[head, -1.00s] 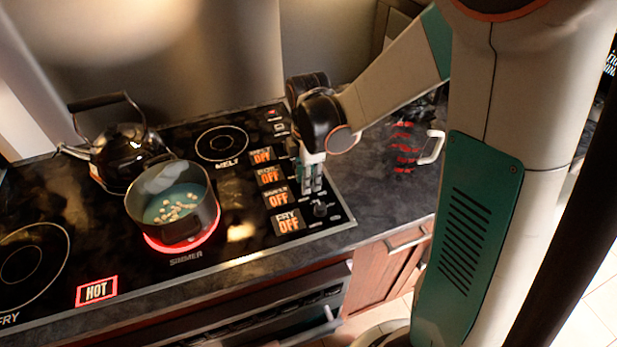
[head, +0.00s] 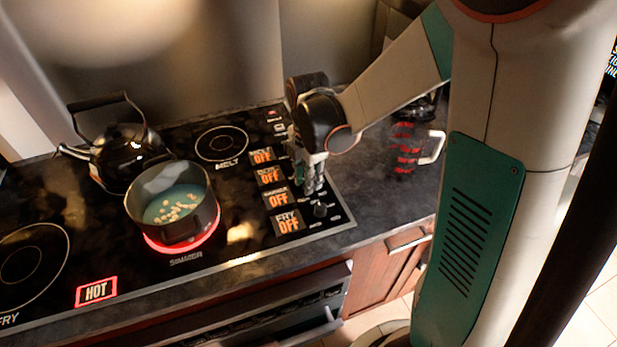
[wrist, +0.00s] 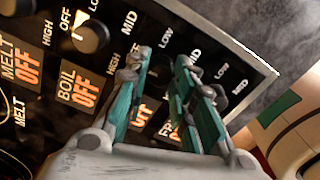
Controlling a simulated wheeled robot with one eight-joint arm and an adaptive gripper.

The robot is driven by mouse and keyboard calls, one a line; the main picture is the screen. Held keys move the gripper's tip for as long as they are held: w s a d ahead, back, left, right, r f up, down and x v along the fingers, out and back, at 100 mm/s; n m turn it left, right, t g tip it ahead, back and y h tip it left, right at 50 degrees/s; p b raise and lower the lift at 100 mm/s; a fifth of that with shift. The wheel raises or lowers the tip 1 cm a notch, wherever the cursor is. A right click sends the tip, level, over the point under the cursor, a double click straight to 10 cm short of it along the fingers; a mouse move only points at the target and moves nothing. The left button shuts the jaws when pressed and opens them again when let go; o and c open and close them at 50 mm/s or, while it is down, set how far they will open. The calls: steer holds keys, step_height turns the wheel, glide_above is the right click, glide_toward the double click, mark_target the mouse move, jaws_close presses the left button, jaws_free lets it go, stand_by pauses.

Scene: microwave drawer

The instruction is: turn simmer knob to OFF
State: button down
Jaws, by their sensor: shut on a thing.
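My gripper (head: 314,188) points down at the right side of the cooktop, over the column of knobs. In the wrist view its two green-padded fingers (wrist: 160,68) are closed around the simmer knob, which is mostly hidden between them. The simmer display (head: 278,197) beside it reads OFF in orange. The simmer burner (head: 217,238) glows red under a pot (head: 136,208) holding blue liquid and pale pieces.
The fry knob (head: 320,209) stands just in front of my gripper; another knob (wrist: 90,37) is at upper left in the wrist view. A black kettle (head: 125,150), a lit HOT sign (head: 96,291) and a red-marked mug (head: 408,150) are around.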

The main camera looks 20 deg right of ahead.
steer(key=c, duration=1.3)
jaws_free()
steer(key=shift+c, duration=0.2)
step_height(320, 180, up, 12)
steer(key=s+r+m+t, duration=0.1)
steer(key=s+m+t, duration=0.2)
steer(key=s+m, duration=0.4)
steer(key=s+r+m+t, duration=0.2)
steer(key=s+m+t, duration=0.2)
steer(key=m, duration=1)
steer(key=s, duration=0.3)
steer(key=shift+r, duration=0.25)
